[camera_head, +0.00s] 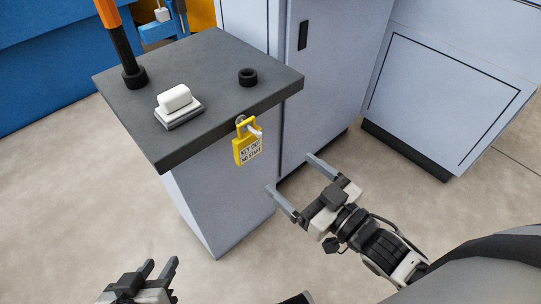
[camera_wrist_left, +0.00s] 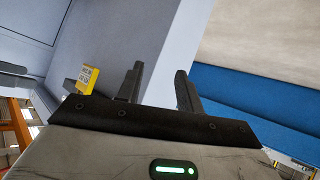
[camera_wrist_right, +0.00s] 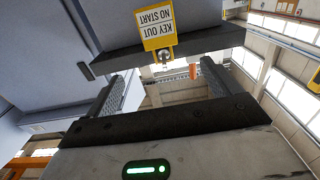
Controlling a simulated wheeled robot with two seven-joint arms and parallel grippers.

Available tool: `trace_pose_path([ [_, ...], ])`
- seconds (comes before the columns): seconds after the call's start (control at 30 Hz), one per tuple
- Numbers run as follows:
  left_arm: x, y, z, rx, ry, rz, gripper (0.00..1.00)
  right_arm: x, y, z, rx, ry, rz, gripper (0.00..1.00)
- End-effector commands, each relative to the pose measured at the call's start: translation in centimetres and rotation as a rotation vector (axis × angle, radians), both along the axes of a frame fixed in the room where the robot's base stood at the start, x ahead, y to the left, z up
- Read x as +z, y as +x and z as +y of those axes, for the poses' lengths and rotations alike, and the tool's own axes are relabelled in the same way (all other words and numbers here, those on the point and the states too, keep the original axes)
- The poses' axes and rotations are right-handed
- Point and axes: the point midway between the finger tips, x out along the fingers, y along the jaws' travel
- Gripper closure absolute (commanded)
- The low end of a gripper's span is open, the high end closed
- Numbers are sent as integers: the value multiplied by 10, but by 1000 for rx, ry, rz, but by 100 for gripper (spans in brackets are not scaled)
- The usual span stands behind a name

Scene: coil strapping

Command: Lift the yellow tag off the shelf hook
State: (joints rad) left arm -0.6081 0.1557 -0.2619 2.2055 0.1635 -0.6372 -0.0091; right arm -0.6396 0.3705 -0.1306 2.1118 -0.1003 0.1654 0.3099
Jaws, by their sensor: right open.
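The yellow tag (camera_head: 246,150), lettered "KEY OUT NO START", hangs from a pale hook (camera_head: 257,132) on the front of the dark-topped cabinet. In the right wrist view the tag (camera_wrist_right: 156,25) appears upside down above the gap between the fingers, with the round hook end (camera_wrist_right: 163,56) below it. My right gripper (camera_head: 288,172) is open and empty, to the right of and below the tag, apart from it. My left gripper (camera_head: 163,263) is open and empty, low at the left. The tag shows small in the left wrist view (camera_wrist_left: 87,79).
The cabinet's dark top (camera_head: 205,65) carries a white block on a grey base (camera_head: 177,105), a black ring (camera_head: 248,77) and an orange-and-black post (camera_head: 125,50). Tall grey cabinets (camera_head: 335,60) stand behind at right. Floor is clear in front.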

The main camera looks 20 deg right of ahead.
Motion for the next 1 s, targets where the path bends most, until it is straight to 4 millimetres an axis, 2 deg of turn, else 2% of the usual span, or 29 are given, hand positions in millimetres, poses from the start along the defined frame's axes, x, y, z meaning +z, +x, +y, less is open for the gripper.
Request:
trace_pose_path([
  [0.6, -27, 2, -6, -22, -3, 46, 64, 1, 110, 40, -1, 0, -1, 11],
  [0.8, -34, 1, -7, -28, -2, 62, 64, 0, 133, 49, -1, 1, 1, 11],
  [1.0, -34, 5, -8, -31, -3, 58, 64, 1, 141, 52, -1, 1, 3, 11],
])
